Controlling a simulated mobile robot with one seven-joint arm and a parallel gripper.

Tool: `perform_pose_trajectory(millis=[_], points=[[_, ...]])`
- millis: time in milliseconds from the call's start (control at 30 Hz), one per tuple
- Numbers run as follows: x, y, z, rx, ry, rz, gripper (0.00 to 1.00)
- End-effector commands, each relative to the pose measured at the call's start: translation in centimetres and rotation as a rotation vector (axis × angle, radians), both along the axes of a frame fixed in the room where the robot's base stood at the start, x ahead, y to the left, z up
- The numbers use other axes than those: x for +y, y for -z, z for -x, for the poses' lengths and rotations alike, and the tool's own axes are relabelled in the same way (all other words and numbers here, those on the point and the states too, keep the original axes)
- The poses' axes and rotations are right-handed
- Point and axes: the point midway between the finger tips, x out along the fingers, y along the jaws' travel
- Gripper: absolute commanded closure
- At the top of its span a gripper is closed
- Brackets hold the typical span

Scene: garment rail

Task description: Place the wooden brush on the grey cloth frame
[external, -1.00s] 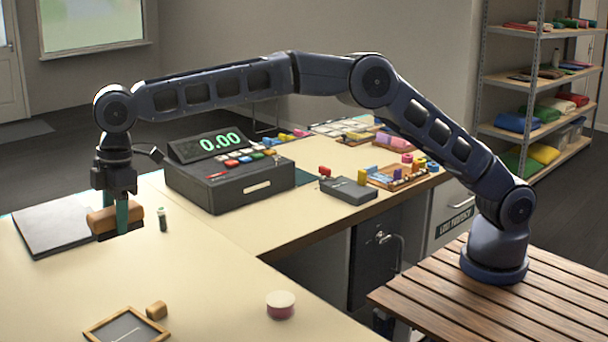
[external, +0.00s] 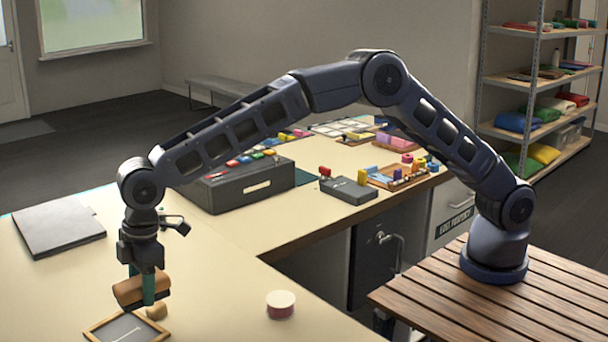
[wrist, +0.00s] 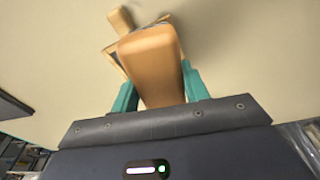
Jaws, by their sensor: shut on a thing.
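The wooden brush (external: 128,292) is tan and hangs above the table, held between the teal fingers of my gripper (external: 149,293). In the wrist view the brush (wrist: 152,62) fills the space between the fingers (wrist: 158,92). The grey cloth frame (external: 101,327), with a wooden rim, lies flat on the table just below the brush in the external view. Its lower part is cut off by the picture edge. In the wrist view it is mostly hidden behind the brush, with part of its rim showing (wrist: 113,48).
A small wooden block (external: 157,313) lies beside the frame's far corner. A dark flat folder (external: 58,229) lies at the left, and a black cash register (external: 240,188) stands farther back. The table between frame and tin is clear.

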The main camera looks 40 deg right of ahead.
Motion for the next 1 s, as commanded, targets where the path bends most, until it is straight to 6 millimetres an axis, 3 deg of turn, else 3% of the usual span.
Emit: perform_pose_trajectory(millis=[100,367,700,1000], points=[[0.0,1.5,0.0,0.001,0.000,0.000,0.79],[0.0,2.9,0.1,0.001,-0.001,0.000,0.79],[0.0,7.5,0.0,-0.001,-0.001,0.000,0.79],[0.0,7.8,0.0,0.000,-0.001,-0.001,0.79]])
